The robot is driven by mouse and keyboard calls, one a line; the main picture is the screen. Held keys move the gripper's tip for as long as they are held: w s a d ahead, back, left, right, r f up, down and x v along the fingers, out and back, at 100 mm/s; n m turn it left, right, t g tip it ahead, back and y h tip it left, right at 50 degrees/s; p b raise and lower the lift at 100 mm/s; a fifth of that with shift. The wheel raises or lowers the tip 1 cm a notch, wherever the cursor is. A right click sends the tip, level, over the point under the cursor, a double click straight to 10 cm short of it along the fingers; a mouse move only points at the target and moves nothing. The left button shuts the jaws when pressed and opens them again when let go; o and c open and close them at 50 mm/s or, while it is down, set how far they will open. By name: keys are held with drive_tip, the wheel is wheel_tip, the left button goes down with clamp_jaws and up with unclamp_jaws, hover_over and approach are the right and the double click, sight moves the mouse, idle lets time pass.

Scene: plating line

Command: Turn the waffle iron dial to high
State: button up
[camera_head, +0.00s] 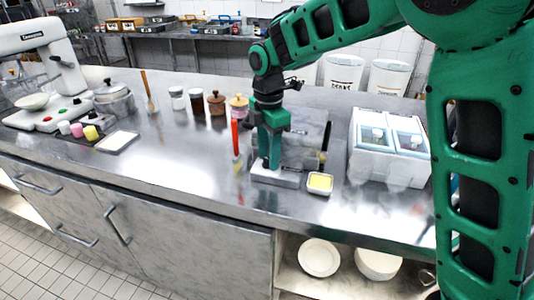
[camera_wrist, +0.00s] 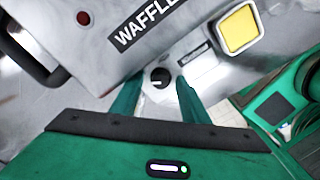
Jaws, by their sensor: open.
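The waffle iron (camera_head: 312,132) is a grey metal appliance on the counter, partly hidden behind my arm in the head view. In the wrist view its body (camera_wrist: 178,55) carries a black "WAFFLE" label. Its dial (camera_wrist: 159,78) is a small black round knob with a white pointer mark, on the front edge. My gripper (camera_wrist: 157,93) is open, with one green finger on each side just below the dial. I cannot tell whether the fingers touch it. In the head view my gripper (camera_head: 272,168) points down at the front of the iron.
A small dish with a yellow block (camera_head: 320,183) sits right of the dial. A white two-lid container (camera_head: 390,145) stands further right. A red-handled utensil (camera_head: 235,138) and several jars are to the left. The iron's dark handle (camera_wrist: 30,65) lies left. Open counter extends left.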

clamp_jaws()
